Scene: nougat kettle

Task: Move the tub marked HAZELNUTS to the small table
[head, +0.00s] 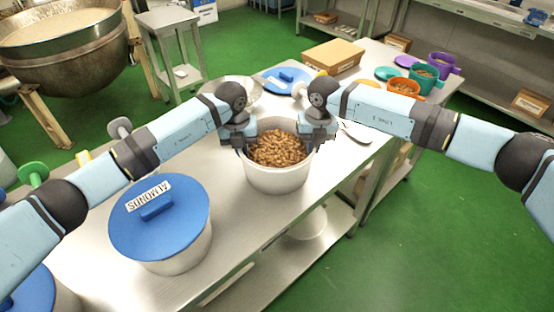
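An open white tub (277,180) full of brown nuts stands on the long steel table. No HAZELNUTS marking is readable on it. A blue lid with a white label (287,79), too small to read, lies flat behind it. My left gripper (241,146) is at the tub's left rim and my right gripper (312,143) at its right rim. Their fingertips are too small and dark to show whether they are closed on the rim. A small steel table (168,19) stands apart at the upper left, with a small white item on its lower shelf.
A tub with a blue lid marked ALMONDS (160,215) stands front left. Another blue lid (30,292) shows at the lower left corner. A large kettle (70,50) is at the upper left. A cardboard box (333,56) and several coloured mugs are further back. Green floor lies right.

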